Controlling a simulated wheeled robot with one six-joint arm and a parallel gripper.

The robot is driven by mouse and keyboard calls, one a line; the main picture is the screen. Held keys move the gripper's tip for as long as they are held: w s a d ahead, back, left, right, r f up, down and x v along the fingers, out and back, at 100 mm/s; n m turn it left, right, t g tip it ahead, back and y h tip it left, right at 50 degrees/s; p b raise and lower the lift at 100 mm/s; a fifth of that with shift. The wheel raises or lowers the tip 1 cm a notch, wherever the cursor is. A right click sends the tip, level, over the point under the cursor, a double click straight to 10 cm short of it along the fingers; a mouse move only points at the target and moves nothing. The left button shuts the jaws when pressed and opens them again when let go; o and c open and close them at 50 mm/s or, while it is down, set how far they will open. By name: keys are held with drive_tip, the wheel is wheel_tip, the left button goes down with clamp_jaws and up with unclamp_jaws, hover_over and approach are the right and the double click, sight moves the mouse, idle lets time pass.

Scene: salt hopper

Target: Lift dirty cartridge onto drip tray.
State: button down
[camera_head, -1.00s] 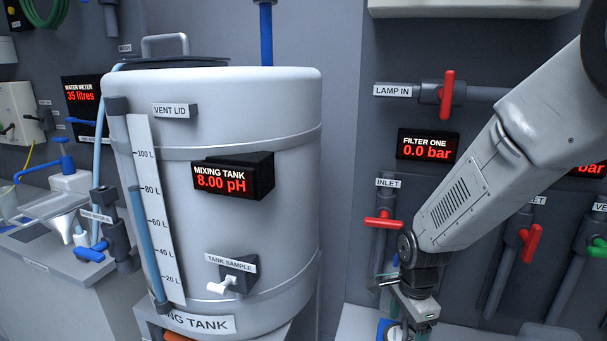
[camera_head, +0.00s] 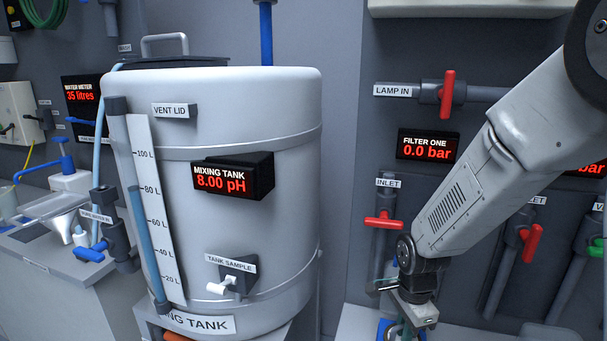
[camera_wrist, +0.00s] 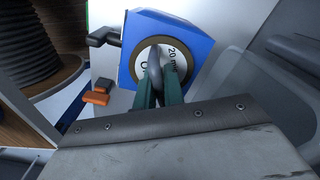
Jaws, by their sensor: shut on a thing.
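In the wrist view, a round white top (camera_wrist: 172,65) with a dark rim and partly hidden "20" lettering sits in a blue square housing (camera_wrist: 205,45). It appears to be the cartridge's end. A grey loop handle (camera_wrist: 154,62) stands up from it. My gripper (camera_wrist: 158,84) has its green fingers shut on this handle. The cartridge's body is hidden inside the housing. In the head view, my gripper (camera_head: 403,331) points down at the bottom edge, with a sliver of blue beside it. I cannot identify the drip tray for sure.
In the wrist view, a black lever (camera_wrist: 105,37) and an orange lever (camera_wrist: 97,94) lie left of the housing. A grey tray-like surface (camera_wrist: 232,75) is at the right. In the head view, the red inlet valve (camera_head: 384,222) is close to my wrist; the mixing tank (camera_head: 225,130) stands left.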

idle(0.4)
drive_tip(key=shift+r, duration=0.2)
drive_tip(key=shift+w+r, duration=0.1)
drive_tip(key=shift+r, duration=0.6)
drive_tip(key=shift+d+r, duration=0.1)
drive_tip(key=shift+r, duration=4.8)
drive_tip(key=shift+s, duration=0.25)
